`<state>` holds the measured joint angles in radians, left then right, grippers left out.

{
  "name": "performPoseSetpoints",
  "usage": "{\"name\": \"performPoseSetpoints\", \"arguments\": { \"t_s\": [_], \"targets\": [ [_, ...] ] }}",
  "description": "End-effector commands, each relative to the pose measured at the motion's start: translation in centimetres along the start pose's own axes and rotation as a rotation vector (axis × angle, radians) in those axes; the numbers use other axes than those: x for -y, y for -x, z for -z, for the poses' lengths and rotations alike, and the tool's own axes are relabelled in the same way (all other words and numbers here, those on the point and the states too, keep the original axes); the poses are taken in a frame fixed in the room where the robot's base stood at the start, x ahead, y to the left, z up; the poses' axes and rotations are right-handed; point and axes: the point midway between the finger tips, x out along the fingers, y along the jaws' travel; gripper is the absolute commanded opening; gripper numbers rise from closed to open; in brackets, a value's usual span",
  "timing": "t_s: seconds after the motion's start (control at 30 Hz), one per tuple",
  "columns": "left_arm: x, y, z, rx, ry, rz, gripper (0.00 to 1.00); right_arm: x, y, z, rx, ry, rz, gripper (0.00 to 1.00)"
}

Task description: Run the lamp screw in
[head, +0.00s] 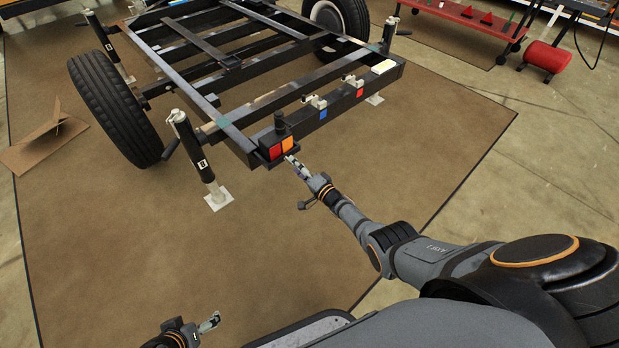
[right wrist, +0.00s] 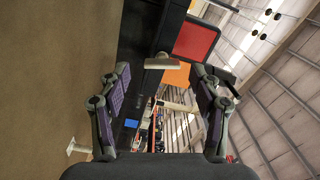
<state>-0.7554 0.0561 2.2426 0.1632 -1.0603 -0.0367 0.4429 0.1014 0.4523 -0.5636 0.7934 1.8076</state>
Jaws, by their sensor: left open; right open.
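The tail lamp (head: 276,149), with red and orange faces, sits at the near corner of the black trailer frame (head: 330,112). In the right wrist view its red face (right wrist: 196,42) and orange face (right wrist: 178,76) show beyond the fingers. A pale bar-shaped piece (right wrist: 160,63), which looks like the lamp screw's head, stands out beside the lamp. My right gripper (head: 291,160) is right by the lamp; in its wrist view the fingers (right wrist: 161,76) are open on either side of the pale piece, not visibly touching it. My left gripper (head: 213,322) is open and empty, low over the mat.
A jack stand (head: 199,150) and a wheel (head: 114,108) stand left of the lamp. A cardboard piece (head: 45,143) lies at far left. A red bench (head: 465,16) and red cylinder (head: 546,56) are at back right. The brown mat (head: 130,250) in front is clear.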

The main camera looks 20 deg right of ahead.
Motion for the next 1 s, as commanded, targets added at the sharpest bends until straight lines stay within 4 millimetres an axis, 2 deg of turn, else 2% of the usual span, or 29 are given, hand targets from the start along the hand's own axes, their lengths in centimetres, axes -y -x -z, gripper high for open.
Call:
{"name": "performPoseSetpoints", "arguments": {
  "t_s": [0.17,0.43,0.6,0.73,1.0],
  "targets": [
    [0.0,0.0,-0.1,0.002,-0.001,0.001,0.81,0.0,2.3,-0.1,0.000,0.003,-0.001,0.64],
    [0.0,0.0,-0.1,0.002,-0.002,0.001,0.81,-0.1,8.3,-0.1,0.000,0.000,-0.006,0.64],
    [0.0,0.0,-0.1,0.003,-0.002,0.001,0.81,0.0,10.7,0.0,0.000,0.000,-0.004,0.64],
    [0.1,0.0,-0.1,0.003,-0.002,0.001,0.81,0.0,11.4,0.0,-0.001,-0.001,-0.003,0.64],
    [0.1,0.0,-0.1,0.003,-0.002,0.001,0.81,0.0,11.4,0.0,-0.001,0.000,-0.003,0.64]
  ]
}}
